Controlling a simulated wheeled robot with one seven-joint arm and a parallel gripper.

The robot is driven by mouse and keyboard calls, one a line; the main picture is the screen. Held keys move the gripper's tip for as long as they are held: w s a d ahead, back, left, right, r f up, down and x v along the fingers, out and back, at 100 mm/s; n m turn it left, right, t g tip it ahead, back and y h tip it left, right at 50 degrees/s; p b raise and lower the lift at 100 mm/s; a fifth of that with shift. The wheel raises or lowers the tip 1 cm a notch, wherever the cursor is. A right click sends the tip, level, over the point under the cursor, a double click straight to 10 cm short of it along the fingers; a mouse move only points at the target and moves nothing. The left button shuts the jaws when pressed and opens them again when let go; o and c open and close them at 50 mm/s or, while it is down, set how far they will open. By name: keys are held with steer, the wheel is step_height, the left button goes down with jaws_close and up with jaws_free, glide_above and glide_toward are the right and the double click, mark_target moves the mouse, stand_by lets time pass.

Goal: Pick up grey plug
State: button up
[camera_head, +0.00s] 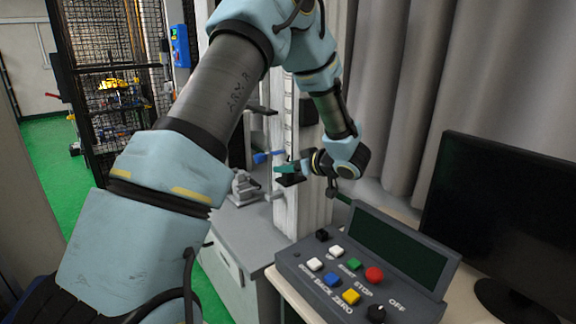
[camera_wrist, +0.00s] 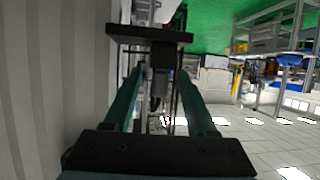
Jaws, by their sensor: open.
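My gripper (camera_head: 282,168) is at the tower column in the head view, its teal fingers pointing left. In the wrist view my gripper (camera_wrist: 158,78) is open, with a finger on each side of a dark grey upright piece (camera_wrist: 160,60). This piece may be the grey plug, but I cannot tell for sure. It meets a flat black plate (camera_wrist: 125,34) lying across the fingertips. A gap shows beside the piece, and I cannot tell whether either finger touches it. In the head view the plug is not clearly distinguishable.
A pale column (camera_head: 303,215) stands beside my gripper on a grey cabinet (camera_head: 248,226). A small grey vise-like device (camera_head: 243,188) sits left of it. A control box (camera_head: 360,275) and a black monitor (camera_head: 500,215) stand at the right. Grey curtains (camera_head: 440,80) hang behind.

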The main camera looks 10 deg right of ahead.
steer(key=shift+c, duration=0.3)
jaws_close()
steer(key=shift+r, duration=0.1)
